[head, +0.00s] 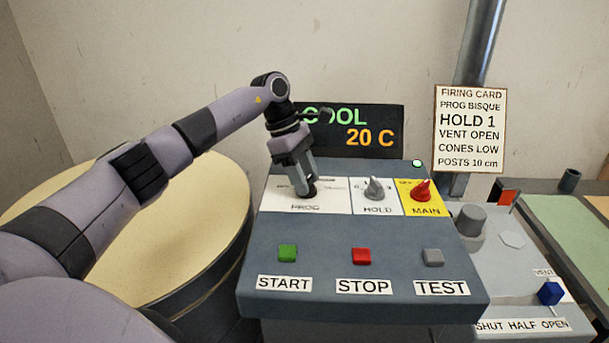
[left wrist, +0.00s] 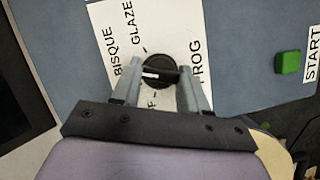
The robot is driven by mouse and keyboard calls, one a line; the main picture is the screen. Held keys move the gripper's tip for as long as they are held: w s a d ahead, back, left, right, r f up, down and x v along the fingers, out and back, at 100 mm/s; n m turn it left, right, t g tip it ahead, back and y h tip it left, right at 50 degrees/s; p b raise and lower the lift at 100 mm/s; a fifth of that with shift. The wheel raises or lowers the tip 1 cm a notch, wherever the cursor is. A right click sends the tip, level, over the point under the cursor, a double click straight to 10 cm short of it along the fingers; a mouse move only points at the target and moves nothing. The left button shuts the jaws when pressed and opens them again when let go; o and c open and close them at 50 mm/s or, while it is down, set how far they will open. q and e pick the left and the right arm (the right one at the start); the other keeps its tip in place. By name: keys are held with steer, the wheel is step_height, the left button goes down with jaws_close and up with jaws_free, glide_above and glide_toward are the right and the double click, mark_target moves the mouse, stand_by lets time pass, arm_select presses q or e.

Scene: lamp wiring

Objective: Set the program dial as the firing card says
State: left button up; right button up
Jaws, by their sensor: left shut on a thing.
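The firing card (head: 470,128) on the wall reads PROG BISQUE, HOLD 1, VENT OPEN, CONES LOW, POSTS 10 cm. The round black program dial (left wrist: 158,68) sits on a white PROG plate (head: 335,205) with BISQUE and GLAZE labels; another label is partly hidden. My left gripper (head: 308,192) is shut on the dial, one finger on each side; it also shows in the left wrist view (left wrist: 160,75). A white mark on the dial points left in the wrist view, roughly toward the BISQUE side; its exact setting is unclear. My right gripper is out of view.
The grey HOLD knob (head: 375,189) and red MAIN knob (head: 421,191) stand close right of the dial. START (head: 288,253), STOP (head: 361,256) and TEST (head: 433,257) buttons lie below. The display (head: 357,138) reads COOL, 20 C. A blue VENT slider (head: 550,293) is at right.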

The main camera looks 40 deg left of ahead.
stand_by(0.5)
arm_select(q)
steer(key=o, duration=1.1)
steer(key=shift+c, duration=0.2)
steer(key=shift+r, duration=0.15)
steer(key=v, duration=0.7)
steer(key=shift+b, duration=0.35)
